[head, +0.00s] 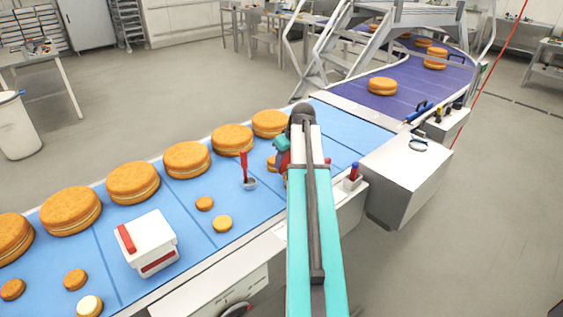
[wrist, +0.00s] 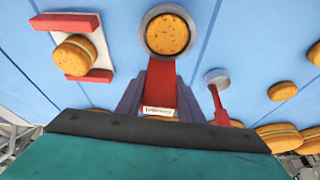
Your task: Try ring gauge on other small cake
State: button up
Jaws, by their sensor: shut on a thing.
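My gripper (wrist: 147,103) is shut on the red handle (wrist: 160,82) of a ring gauge. Its grey ring (wrist: 150,47) frames a small cake (wrist: 168,34) in the wrist view; I cannot tell whether the ring is down around the cake or above it. Another small cake (wrist: 76,55) is at a white gauge with two red ends (wrist: 66,22). A second red-handled tool with a small grey ring (wrist: 217,76) stands right of my gripper; it also shows in the head view (head: 244,166).
A row of large filled cakes (head: 187,159) lines the belt's far side. More small cakes (head: 222,223) lie on the blue belt (head: 270,205) to the left. A white box with red parts (head: 150,245) stands there. A purple conveyor (head: 405,90) runs beyond.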

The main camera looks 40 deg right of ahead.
aim_at(284, 167)
jog(key=shift+f+b, duration=0.85)
jog(key=shift+f, duration=0.9)
dwell(1.0)
jog(key=shift+r, duration=0.15)
dwell(1.0)
jog(key=shift+r+p, duration=2.85)
jog(key=shift+r, duration=1.95)
jog(key=shift+a, duration=0.1)
